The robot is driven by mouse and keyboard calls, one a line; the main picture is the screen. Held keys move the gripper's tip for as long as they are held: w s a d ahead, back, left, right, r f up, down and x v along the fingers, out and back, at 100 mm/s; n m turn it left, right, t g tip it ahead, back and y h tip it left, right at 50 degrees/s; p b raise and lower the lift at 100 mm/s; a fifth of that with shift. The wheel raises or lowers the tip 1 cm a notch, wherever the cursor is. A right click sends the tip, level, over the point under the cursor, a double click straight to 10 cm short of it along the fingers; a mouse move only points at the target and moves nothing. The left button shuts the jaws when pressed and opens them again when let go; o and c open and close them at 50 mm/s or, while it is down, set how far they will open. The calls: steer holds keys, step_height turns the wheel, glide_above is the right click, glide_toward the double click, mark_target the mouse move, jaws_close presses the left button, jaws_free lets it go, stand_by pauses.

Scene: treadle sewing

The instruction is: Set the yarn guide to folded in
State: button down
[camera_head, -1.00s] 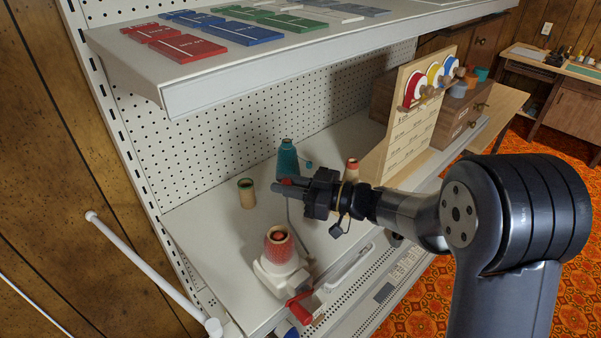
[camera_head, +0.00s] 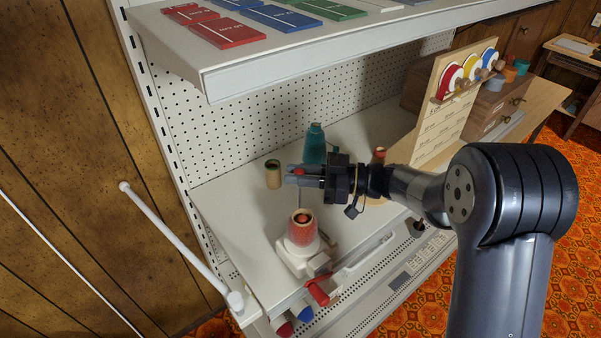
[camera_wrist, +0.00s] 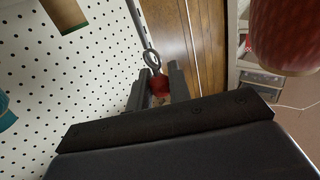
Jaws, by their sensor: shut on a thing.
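The yarn guide is a thin grey wire arm (camera_wrist: 137,22) with a ring (camera_wrist: 152,60) and a red knob (camera_wrist: 160,87) at its end. My gripper (camera_head: 294,175) is shut on the red knob, which sits between the two fingers in the wrist view (camera_wrist: 160,80). The knob also shows at the fingertips in the head view (camera_head: 299,171). The white yarn winder (camera_head: 296,259), with a red cone of yarn (camera_head: 302,230) on it, stands below my gripper on the shelf. The wire's lower end is hard to make out.
A teal cone (camera_head: 315,145) and a tan spool (camera_head: 273,175) stand behind my gripper. The winder's red crank handle (camera_head: 318,291) juts out at the front. An upper shelf (camera_head: 230,72) overhangs the work area. A wooden rack (camera_head: 440,115) stands to the right.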

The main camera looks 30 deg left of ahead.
steer(key=shift+r, duration=0.1)
steer(key=c, duration=1.3)
jaws_free()
steer(key=shift+c, duration=0.2)
steer(key=b+v, duration=0.2)
steer(key=v, duration=0.8)
steer(key=shift+w+d, duration=0.15)
steer(key=shift+d, duration=0.15)
steer(key=p+x, duration=0.2)
steer(key=x, duration=0.9)
steer(key=shift+w+d+t, duration=0.2)
steer(key=shift+t, duration=0.1)
